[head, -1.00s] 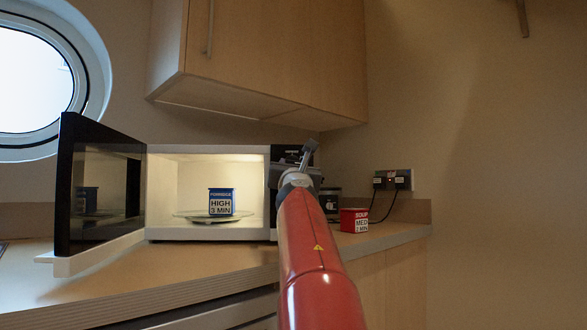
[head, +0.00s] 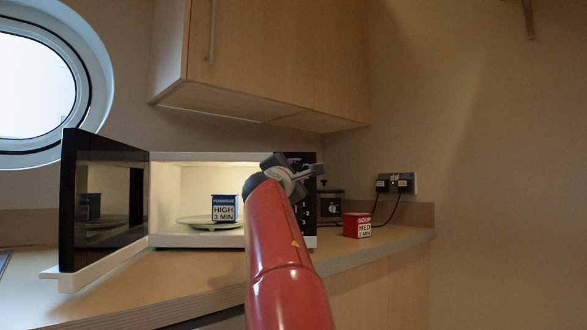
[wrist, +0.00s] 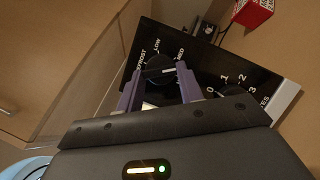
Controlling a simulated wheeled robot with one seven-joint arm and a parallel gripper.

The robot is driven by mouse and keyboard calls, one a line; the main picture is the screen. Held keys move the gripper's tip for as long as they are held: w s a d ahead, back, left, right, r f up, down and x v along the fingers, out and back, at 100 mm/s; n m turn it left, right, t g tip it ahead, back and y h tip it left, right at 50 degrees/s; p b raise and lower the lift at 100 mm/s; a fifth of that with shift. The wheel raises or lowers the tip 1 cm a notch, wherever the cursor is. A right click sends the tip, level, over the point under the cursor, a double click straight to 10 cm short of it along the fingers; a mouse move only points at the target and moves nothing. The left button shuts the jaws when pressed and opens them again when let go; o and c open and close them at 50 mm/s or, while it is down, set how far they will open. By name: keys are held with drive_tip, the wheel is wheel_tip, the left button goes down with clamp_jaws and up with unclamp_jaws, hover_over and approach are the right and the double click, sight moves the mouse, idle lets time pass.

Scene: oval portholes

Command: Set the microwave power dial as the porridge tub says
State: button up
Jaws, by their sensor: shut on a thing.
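The microwave (head: 200,241) stands on the counter with its door (head: 104,200) open to the left. The blue and white porridge tub (head: 224,208), reading "PORRIDGE HIGH 3 MIN", sits on the turntable inside. My gripper (wrist: 158,74) is at the black control panel (wrist: 205,66), shut on the power dial (wrist: 158,68), one finger on each side. Labels DEFROST, LOW and MED show around this dial; HIGH is not visible. Its white mark points right in the wrist view, past MED. In the head view my gripper (head: 296,176) hides the upper panel.
A minutes dial (wrist: 228,88) sits close beside the right finger. A red soup tub (head: 357,225), reading "SOUP MED 2 MIN", stands right of the microwave. A dark appliance (head: 330,204) and plugged sockets (head: 396,184) are behind. A cupboard (head: 270,65) hangs above.

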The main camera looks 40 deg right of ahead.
drive_tip(key=shift+r+m+g+y+p, duration=0.1)
drive_tip(key=shift+m+g+y+p, duration=0.2)
drive_tip(key=shift+m+p, duration=0.7)
drive_tip(key=shift+r+m+g+y+p, duration=0.15)
drive_tip(key=shift+m+g+p, duration=0.4)
drive_tip(key=shift+m, duration=0.7)
drive_tip(key=shift+r+m+g+y+p, duration=0.15)
drive_tip(key=shift+m+g+p, duration=0.1)
drive_tip(key=shift+m+p, duration=0.75)
drive_tip(key=shift+f+m, duration=0.15)
drive_tip(key=shift+m, duration=0.2)
drive_tip(key=o, duration=1)
drive_tip(key=shift+a, duration=0.1)
drive_tip(key=b+v, duration=0.3)
drive_tip(key=v, duration=0.4)
drive_tip(key=shift+s+a, duration=0.2)
drive_tip(key=shift+a, duration=0.1)
